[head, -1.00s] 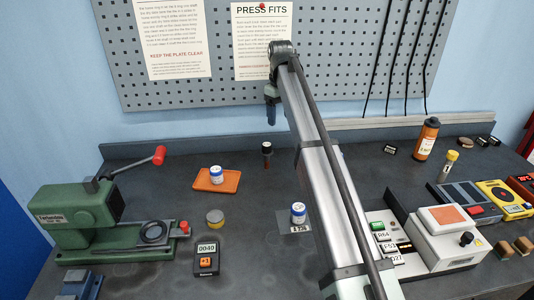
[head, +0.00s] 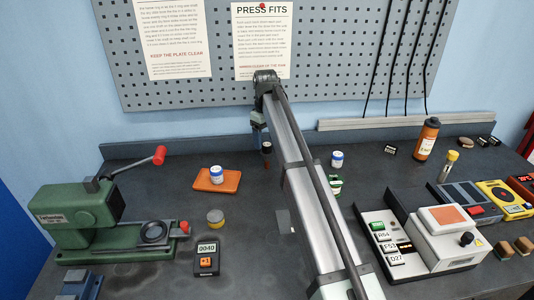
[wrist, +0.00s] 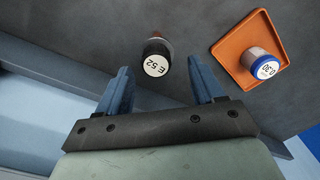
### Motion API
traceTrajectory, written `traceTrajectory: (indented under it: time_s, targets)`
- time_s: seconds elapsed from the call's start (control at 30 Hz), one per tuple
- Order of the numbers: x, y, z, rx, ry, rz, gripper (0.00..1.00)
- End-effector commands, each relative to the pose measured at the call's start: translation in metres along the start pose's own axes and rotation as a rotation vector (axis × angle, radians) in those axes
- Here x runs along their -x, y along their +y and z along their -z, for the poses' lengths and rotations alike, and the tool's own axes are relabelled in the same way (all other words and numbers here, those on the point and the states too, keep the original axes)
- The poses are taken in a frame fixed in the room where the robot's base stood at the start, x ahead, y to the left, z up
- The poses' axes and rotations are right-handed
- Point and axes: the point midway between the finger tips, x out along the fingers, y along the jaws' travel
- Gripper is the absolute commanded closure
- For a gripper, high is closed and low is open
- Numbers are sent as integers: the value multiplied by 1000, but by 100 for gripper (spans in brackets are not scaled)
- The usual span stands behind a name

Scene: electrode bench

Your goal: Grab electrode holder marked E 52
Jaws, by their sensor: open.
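The electrode holder marked E 52 (wrist: 155,66) shows in the wrist view as a dark cylinder with a white labelled end. My gripper (wrist: 158,68) is open and empty in the wrist view. Its two blue fingers are apart, and the holder appears between and just beyond their tips. No contact shows.
An orange tray (head: 231,187) with a blue-and-white jar (head: 216,174) lies left of the holder; it also shows right in the wrist view. Another jar (head: 337,159) stands to the right. A green press (head: 75,220) is at left. The pegboard (head: 350,60) rises behind.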

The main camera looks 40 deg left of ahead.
Motion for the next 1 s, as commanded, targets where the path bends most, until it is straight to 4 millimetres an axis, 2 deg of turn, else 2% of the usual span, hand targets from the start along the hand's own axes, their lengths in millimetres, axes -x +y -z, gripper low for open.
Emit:
traceTrajectory:
  time_s: [0.17,0.5,0.73,0.77,1.0]
  targets:
    - [-10,1,-2,0,-1,0,32]
    - [-50,4,-4,0,0,0,32]
    - [-52,4,-3,0,1,-1,32]
    - [-52,4,-3,0,1,0,33]
    - [-51,4,-3,0,0,0,56]
